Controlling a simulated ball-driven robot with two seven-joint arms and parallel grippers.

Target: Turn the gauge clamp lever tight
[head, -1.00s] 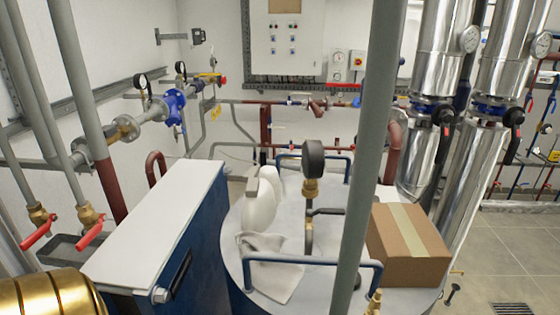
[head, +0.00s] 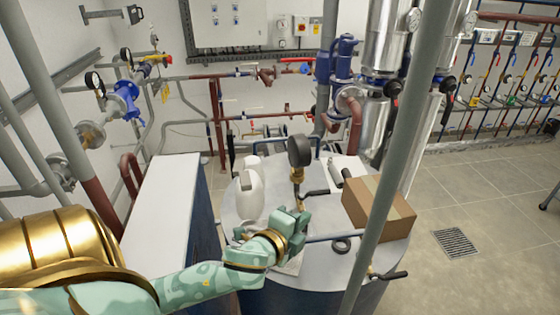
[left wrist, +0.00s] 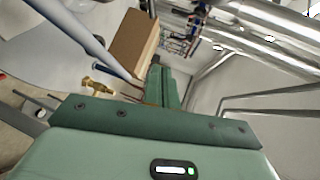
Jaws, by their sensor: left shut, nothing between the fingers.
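A black round gauge (head: 299,151) stands upright on a brass fitting (head: 297,174) above the round grey tank top (head: 240,212) in the head view. A dark lever (head: 316,193) sticks out to the right below the fitting. My left gripper (head: 301,217) is shut and empty, in front of the gauge stem and below the lever in the picture. It hides the stem's lower part; I cannot tell whether it touches anything. The left wrist view shows its green fingers (left wrist: 156,85) close together, but I cannot make out the gauge there. My right gripper is not in view.
A cardboard box (head: 378,208) sits on the tank's right, behind a tall grey pipe (head: 392,145). A white jug (head: 250,195) stands left of the gauge. A blue rail (head: 335,237) edges the front. A black ring (head: 342,245) lies near it.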

